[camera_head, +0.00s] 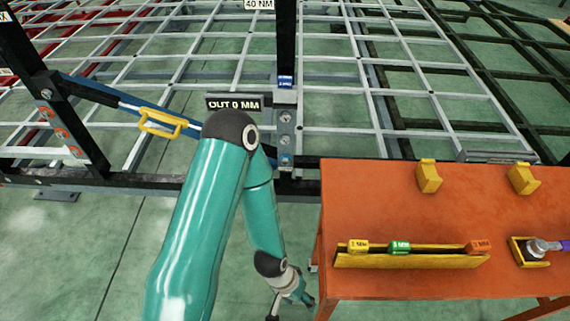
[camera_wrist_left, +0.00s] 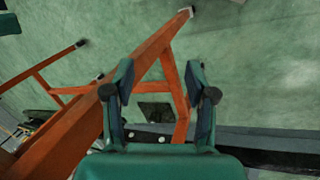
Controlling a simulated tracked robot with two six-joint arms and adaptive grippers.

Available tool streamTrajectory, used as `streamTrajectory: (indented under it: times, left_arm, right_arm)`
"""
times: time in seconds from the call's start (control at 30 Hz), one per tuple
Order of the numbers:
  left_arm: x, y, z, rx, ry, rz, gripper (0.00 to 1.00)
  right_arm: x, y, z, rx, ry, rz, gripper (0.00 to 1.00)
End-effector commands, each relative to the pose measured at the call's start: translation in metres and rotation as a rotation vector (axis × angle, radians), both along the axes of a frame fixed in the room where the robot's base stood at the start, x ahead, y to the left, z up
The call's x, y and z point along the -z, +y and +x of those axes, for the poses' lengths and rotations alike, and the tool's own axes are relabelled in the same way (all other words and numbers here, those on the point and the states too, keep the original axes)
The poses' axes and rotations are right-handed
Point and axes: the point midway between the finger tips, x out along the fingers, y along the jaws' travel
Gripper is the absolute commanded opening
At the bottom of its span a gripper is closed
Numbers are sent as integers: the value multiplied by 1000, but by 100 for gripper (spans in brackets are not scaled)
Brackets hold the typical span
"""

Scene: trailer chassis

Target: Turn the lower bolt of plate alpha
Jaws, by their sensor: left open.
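A grey plate (camera_head: 285,135) with several bolts is on the dark upright of the chassis, beside the sign reading "OUT 0 MM" (camera_head: 233,102). Its lowest bolt (camera_head: 285,160) looks bluish. Another plate area with orange bolts (camera_head: 61,132) is on the left upright. I cannot read which plate is alpha. My left gripper (camera_head: 290,305) hangs low, left of the orange table and well below the grey plate. In the left wrist view it is open and empty (camera_wrist_left: 160,80), pointing toward the floor and table legs. My right gripper is not in view.
The orange table (camera_head: 400,205) bears yellow blocks (camera_head: 429,176), a rack (camera_head: 410,261) with yellow, green and orange labelled pieces, and a grey-headed tool (camera_head: 538,247) in a yellow holder. A blue bar with a yellow handle (camera_head: 160,123) slants across the frame. Green floor (camera_head: 70,250) is clear at left.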

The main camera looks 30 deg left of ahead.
Motion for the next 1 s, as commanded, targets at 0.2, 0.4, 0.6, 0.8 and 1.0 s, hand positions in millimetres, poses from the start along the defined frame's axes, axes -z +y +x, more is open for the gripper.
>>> streamTrajectory:
  times: [0.2, 0.4, 0.6, 0.8, 1.0]
  left_arm:
    - [0, 0, 0, 0, 0, 0, 56]
    - [1, 0, 2, -13, -3, 1, 56]
    - [21, 10, 35, -266, -59, 10, 56]
    - [47, 44, 109, -863, -213, -66, 56]
    - [50, 95, 173, -1473, -418, -326, 56]
  right_arm:
    - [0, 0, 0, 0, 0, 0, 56]
    - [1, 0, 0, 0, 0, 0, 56]
    - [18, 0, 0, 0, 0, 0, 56]
    - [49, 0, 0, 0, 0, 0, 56]
    - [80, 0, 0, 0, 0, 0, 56]
